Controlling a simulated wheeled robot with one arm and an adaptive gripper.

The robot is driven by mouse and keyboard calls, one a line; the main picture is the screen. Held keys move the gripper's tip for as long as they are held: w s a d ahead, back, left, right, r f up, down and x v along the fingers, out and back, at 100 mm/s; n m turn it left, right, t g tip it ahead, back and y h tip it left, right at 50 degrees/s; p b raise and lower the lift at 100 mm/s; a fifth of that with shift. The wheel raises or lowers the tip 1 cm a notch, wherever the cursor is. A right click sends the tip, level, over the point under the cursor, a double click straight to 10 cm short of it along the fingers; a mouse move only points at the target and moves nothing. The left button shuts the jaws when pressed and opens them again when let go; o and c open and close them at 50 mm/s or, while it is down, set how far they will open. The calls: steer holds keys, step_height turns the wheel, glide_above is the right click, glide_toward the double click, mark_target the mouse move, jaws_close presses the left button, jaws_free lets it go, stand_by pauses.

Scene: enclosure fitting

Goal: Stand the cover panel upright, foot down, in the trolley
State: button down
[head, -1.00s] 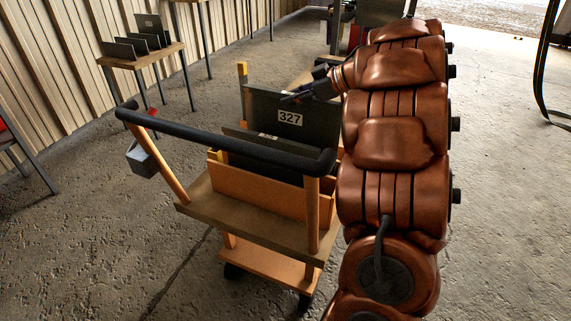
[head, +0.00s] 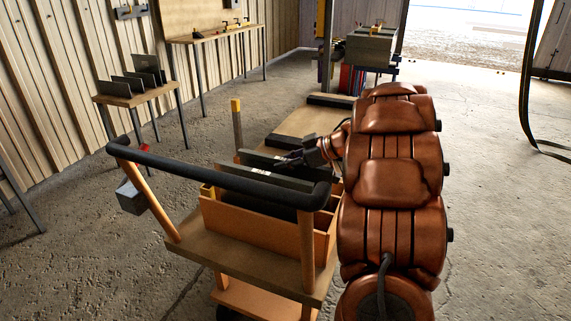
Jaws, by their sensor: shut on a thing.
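The trolley (head: 262,222) stands in front of me, with a wooden slotted rack and a black push handle (head: 225,171). The dark cover panel (head: 262,159) is upright on edge at the rack's far side, and only its upper part shows. My gripper (head: 285,162) is shut on its upper edge, towards the right end. Another dark panel (head: 238,169) stands in the rack nearer the handle. The held panel's lower edge and foot are hidden behind the rack and the nearer panel, so I cannot tell whether it touches the trolley floor.
A small table (head: 135,98) with several upright dark panels stands at the back left. A long bench (head: 215,36) stands along the wall. A wooden surface with black strips (head: 310,118) lies beyond the trolley. A grey box (head: 131,197) hangs at the handle's left. Floor on the right is clear.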

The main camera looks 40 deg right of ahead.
stand_by(0.3)
steer(key=c, duration=1)
jaws_free()
steer(key=shift+f, duration=0.1)
steer(key=shift+s+d+r, duration=0.1)
steer(key=shift+d+r, duration=0.05)
steer(key=shift+r, duration=0.1)
steer(key=shift+p+v, duration=0.9)
steer(key=shift+v, duration=4.9)
steer(key=shift+s, duration=0.1)
